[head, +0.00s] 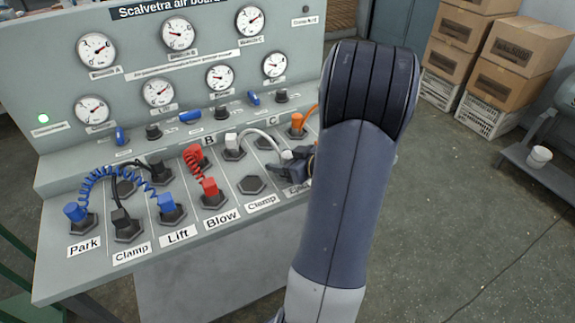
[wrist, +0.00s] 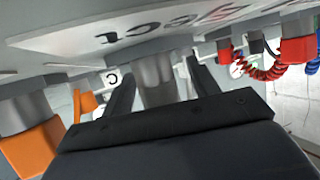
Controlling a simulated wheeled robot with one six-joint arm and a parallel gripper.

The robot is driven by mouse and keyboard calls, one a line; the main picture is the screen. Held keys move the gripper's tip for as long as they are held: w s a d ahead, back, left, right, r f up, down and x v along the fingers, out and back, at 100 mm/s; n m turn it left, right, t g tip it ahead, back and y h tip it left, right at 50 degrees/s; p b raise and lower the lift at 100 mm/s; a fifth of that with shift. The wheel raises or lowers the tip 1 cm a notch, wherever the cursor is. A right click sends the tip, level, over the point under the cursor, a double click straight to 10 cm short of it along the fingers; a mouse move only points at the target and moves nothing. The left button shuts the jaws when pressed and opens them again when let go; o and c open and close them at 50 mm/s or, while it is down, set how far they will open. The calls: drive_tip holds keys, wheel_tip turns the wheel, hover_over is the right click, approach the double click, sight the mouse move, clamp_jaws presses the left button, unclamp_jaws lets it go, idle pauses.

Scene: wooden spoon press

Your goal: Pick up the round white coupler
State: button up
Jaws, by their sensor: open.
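A white coupler stands in a socket in the back row under B in the head view (head: 232,147). A white hose (head: 262,138) arcs right from it to a second white coupler end (head: 287,155) beside my gripper. In the wrist view a pale grey-white cylinder, seemingly this round coupler (wrist: 153,78), stands between the two fingers of my open gripper (wrist: 160,85). Gaps show on both sides, so the fingers look apart from it. In the head view my gripper (head: 297,168) is at the board's right end, partly hidden by my arm.
Red couplers (head: 209,190), blue couplers (head: 75,212) and black ones fill sockets further left. An empty socket (head: 252,184) lies left of my gripper.

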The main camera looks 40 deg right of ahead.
drive_tip(key=shift+w, duration=0.15)
drive_tip(key=c, duration=1.1)
